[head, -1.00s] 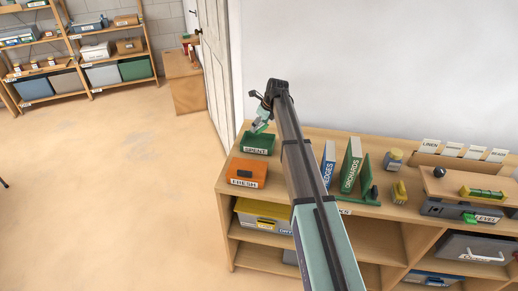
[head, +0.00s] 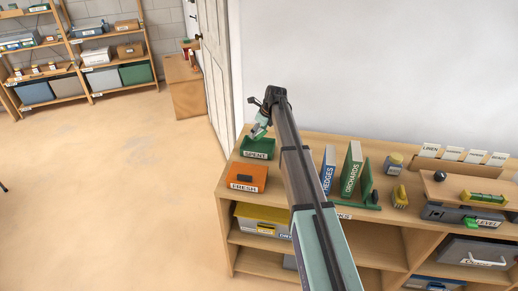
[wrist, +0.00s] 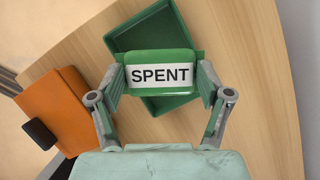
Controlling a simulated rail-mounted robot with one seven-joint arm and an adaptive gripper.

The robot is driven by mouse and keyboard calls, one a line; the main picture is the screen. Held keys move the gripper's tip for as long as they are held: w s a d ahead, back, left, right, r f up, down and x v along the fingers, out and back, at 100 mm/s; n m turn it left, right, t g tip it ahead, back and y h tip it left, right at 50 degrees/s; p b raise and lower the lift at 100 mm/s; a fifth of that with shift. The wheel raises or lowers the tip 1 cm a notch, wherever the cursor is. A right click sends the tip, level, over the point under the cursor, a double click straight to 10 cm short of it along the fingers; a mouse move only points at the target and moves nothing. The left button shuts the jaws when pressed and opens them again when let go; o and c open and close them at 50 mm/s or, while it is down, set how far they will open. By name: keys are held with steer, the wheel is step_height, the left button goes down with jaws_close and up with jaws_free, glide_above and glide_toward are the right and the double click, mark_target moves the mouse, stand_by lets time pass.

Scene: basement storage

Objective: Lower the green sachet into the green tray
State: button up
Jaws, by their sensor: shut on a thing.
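My gripper (wrist: 160,76) is shut on the green sachet (wrist: 160,56), its fingers on the left and right sides. The sachet is bright green with a white label reading SPENT, and lies level across the wrist view. The dark green tray (wrist: 136,36) is beneath and behind it, turned at an angle; the sachet covers part of its floor. In the head view the green tray (head: 257,153), also labelled SPENT, is at the shelf's left end. My gripper (head: 259,127) is above its back part. The exact gap between sachet and tray cannot be told.
An orange container (head: 247,177) labelled FRESH stands in front of the green tray, and shows at left in the wrist view (wrist: 62,112). Books (head: 351,168) stand to the right, beyond my arm. Bare wood lies right of the tray in the wrist view.

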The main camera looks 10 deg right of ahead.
mark_target(256, 148)
steer(key=shift+f, duration=0.15)
steer(key=shift+f+b, duration=0.3)
steer(key=shift+f, duration=0.85)
steer(key=shift+f+b, duration=0.6)
steer(key=shift+f, duration=1.85)
stand_by(1.3)
steer(key=o, duration=1.1)
